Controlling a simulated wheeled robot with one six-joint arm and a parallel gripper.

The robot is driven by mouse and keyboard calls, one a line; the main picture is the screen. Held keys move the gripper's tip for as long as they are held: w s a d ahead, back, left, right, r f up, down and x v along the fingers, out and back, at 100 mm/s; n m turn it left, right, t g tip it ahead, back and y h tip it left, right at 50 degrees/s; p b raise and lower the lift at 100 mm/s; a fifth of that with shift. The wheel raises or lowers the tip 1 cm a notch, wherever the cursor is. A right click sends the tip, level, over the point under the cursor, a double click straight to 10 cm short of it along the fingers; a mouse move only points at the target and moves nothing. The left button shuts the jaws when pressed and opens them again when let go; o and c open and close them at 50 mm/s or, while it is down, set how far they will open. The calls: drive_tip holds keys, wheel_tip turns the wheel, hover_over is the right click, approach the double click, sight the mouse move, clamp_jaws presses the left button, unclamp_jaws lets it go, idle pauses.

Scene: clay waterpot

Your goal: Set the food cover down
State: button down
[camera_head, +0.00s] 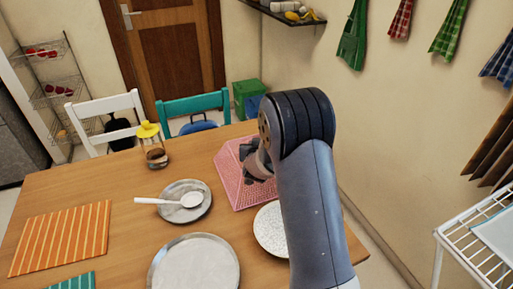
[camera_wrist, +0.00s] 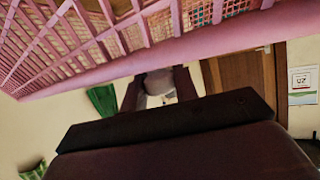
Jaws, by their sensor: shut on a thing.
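The food cover is a pink mesh dome (camera_head: 232,183) at the back right of the wooden table (camera_head: 125,190), partly hidden behind my arm. In the wrist view its pink mesh and thick rim (camera_wrist: 200,45) fill the top. My gripper (camera_head: 257,165) is at the right side of the cover and shut on it; the exact grip point is largely hidden. In the wrist view, my gripper's fingers (camera_wrist: 158,88) sit around a pale piece just below the rim. I cannot tell whether the cover touches the table.
A speckled plate (camera_head: 268,232) lies just in front of the cover. A grey plate with a white spoon (camera_head: 190,199), a larger grey plate (camera_head: 196,265), an orange striped mat (camera_head: 62,238) and a yellow-topped jar (camera_head: 153,150) are further left. Two chairs stand behind the table.

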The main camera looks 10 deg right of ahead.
drive_tip(key=shift+f, duration=0.35)
drive_tip(key=c, duration=1.1)
unclamp_jaws()
drive_tip(key=shift+r, duration=0.2)
drive_tip(key=v, duration=1.2)
drive_tip(key=shift+b, duration=0.4)
drive_tip(key=shift+f, duration=0.15)
